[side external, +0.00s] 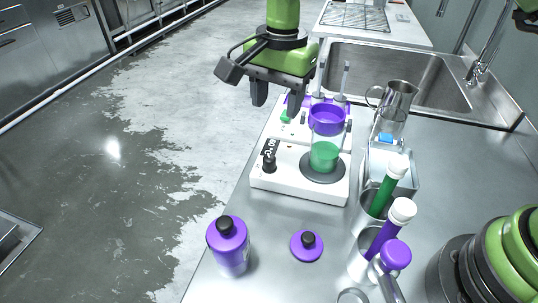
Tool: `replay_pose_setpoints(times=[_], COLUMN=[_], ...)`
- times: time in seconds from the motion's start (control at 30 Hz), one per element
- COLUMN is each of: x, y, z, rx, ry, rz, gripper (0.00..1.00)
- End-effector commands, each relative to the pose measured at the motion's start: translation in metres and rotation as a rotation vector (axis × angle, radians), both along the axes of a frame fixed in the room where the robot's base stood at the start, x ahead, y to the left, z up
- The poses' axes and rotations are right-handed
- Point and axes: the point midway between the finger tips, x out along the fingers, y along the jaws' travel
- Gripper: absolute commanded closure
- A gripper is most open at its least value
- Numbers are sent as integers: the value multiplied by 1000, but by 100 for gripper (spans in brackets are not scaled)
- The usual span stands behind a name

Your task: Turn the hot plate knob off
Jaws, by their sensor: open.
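The white hot plate (300,190) stands on the steel counter. Its black knob (269,163) sticks up at its left front, beside a black label strip with white marks. A clear beaker (327,130) with green liquid and a purple rim stands on the dark round heating disc. My gripper (276,103) hangs above and behind the knob, fingers pointing down. It is open and empty, apart from the knob and to the left of the beaker. Which way the knob is turned is too small to tell.
A purple bottle (229,248) and a purple disc with a black knob (306,245) stand in front. Green (388,185) and purple (385,233) white-capped tubes and a metal pitcher (398,101) are to the right. A sink (400,65) lies behind. The counter's left edge is close.

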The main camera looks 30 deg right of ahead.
Motion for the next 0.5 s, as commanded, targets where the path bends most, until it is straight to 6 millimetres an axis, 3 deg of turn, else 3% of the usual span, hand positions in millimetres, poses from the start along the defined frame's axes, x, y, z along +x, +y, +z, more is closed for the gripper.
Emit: replay_pose_setpoints(times=[0.1,0.33,0.5], x=[3,4,3], y=[10,13,12], z=[-24,-46,-77], rx=[-22,-32,-32], ry=[28,39,41], rz=[-35,-55,-54], gripper=[48,48,48])
